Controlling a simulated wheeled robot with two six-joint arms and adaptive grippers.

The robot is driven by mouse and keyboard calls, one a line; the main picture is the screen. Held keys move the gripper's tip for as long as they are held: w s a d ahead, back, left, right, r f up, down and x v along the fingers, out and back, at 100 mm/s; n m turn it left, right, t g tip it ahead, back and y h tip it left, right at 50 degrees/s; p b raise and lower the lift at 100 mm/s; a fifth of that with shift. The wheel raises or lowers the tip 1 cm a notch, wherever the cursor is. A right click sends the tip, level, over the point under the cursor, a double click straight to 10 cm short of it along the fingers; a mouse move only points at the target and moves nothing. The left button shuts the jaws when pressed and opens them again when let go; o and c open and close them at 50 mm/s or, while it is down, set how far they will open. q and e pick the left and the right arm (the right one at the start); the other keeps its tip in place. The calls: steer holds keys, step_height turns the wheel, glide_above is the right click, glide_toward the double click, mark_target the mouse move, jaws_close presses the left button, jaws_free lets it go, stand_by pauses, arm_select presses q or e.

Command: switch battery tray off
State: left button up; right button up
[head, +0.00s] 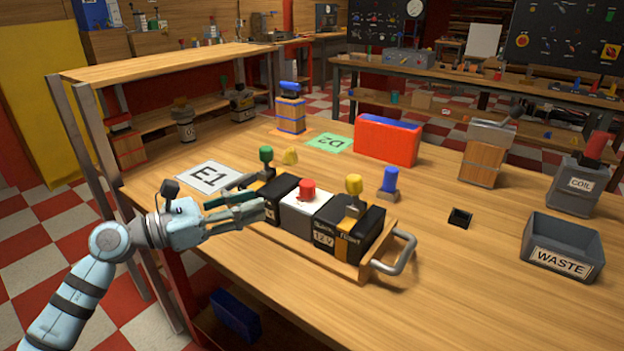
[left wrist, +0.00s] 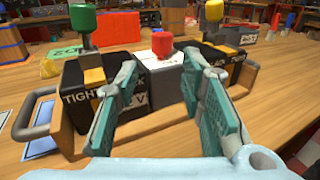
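The battery tray (head: 372,270) is a wooden tray with metal handles on the workbench. It holds a black battery with a green knob (head: 266,155), a white box with a red button (head: 307,189) in the middle, and a black 12 V battery with a yellow knob (head: 354,185). The red button also shows in the left wrist view (left wrist: 159,44). My left gripper (head: 250,205) is open and empty at the tray's near side. In the left wrist view its fingers (left wrist: 165,85) are spread, with the white box beyond the gap. My right gripper is not in view.
An E1 card (head: 208,178) lies left, a green D2 card (head: 328,143) behind. A red box (head: 387,139), a WASTE bin (head: 562,255) and a COIL box (head: 578,187) stand farther off. The front right bench is clear.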

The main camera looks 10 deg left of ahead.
mark_target(308, 182)
arm_select(q)
steer(key=x, duration=1.3)
steer(key=shift+d+r+b, duration=0.15)
steer(key=shift+b, duration=0.2)
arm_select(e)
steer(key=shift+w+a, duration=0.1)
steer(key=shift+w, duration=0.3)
arm_select(q)
steer(key=shift+c, duration=0.6)
